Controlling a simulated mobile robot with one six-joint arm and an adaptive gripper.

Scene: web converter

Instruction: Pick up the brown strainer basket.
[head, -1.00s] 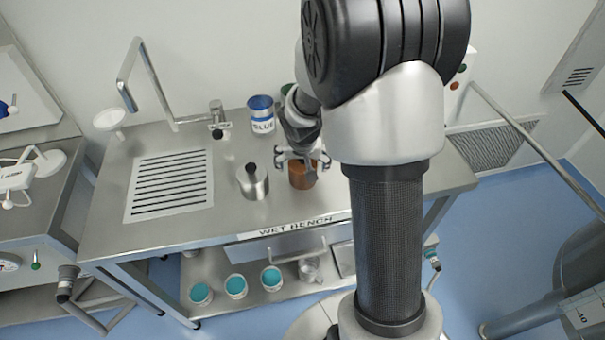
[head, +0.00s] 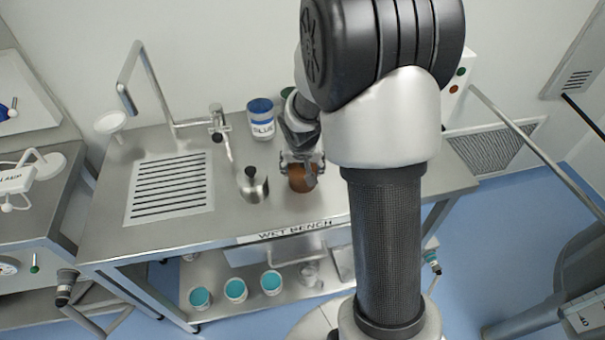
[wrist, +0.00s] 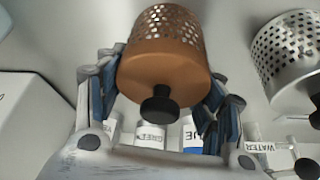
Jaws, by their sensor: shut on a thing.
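The brown strainer basket (head: 301,178) is at the bench front, right of a steel strainer basket with a black knob (head: 253,184). In the wrist view the brown basket (wrist: 165,58) fills the upper middle, with its perforated wall and black knob showing. My gripper (head: 302,163) has its fingers on both sides of the brown basket and is shut on it. The fingers also show at its left and right sides in the wrist view (wrist: 163,88). I cannot tell whether its base touches the bench. The steel basket (wrist: 290,58) is apart from it, at the right.
The wet bench (head: 110,235) has a slotted drain (head: 168,185) at left and a tap (head: 217,120) behind. A BLUE jar (head: 261,120) stands behind the baskets. Jars labelled GREEN (wrist: 150,134) and WATER (wrist: 258,148) show in the wrist view. Teal-filled cups (head: 235,288) stand on the lower shelf.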

